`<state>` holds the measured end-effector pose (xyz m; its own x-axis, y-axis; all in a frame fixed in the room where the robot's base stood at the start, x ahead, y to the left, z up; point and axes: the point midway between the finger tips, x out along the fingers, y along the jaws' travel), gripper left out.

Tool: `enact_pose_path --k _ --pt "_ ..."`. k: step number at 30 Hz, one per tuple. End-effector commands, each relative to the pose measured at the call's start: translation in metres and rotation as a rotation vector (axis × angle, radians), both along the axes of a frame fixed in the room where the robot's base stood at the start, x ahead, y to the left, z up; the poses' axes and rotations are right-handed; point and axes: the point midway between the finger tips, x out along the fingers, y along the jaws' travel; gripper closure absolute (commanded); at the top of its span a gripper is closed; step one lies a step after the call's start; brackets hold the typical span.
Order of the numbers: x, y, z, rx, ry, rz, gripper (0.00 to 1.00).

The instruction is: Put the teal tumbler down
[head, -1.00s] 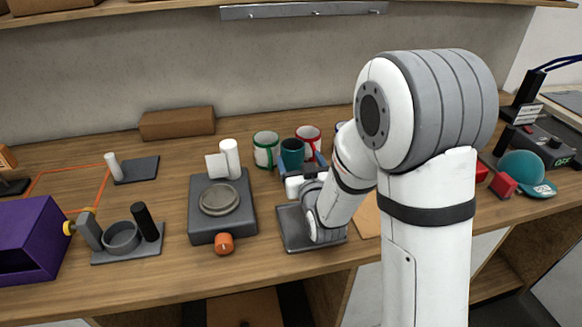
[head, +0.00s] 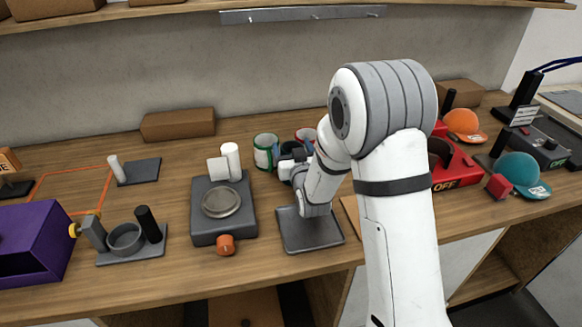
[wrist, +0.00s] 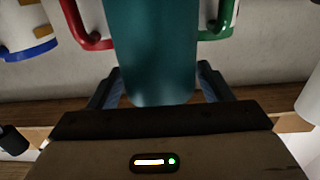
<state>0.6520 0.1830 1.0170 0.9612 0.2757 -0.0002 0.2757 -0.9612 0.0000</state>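The teal tumbler (wrist: 152,50) fills the upper middle of the wrist view, between the two fingers of my gripper (wrist: 158,88). The fingers lie close against both its sides, and my gripper looks shut on it. In the head view my gripper (head: 291,151) is over the back of the bench, and its dark body hides the tumbler. I cannot tell whether the tumbler's base touches the bench.
A green-trimmed mug (head: 265,151) stands just left of my gripper, and a red-trimmed mug (head: 305,135) is partly hidden behind it. A grey tray (head: 309,231) lies empty in front. A scale-like device (head: 222,222) stands left; a red OFF device (head: 456,170) stands right.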

Motion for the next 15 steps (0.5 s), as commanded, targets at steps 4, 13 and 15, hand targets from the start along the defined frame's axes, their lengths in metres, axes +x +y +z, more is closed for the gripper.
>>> enact_pose_path --k 4,13,15 --pt "-0.0003 0.0002 0.0001 0.000 0.000 0.000 0.40" --pt "-0.0005 0.0006 0.0001 0.000 0.000 0.001 0.64" --pt "-0.0005 0.0006 0.0001 0.000 0.000 0.001 0.70"
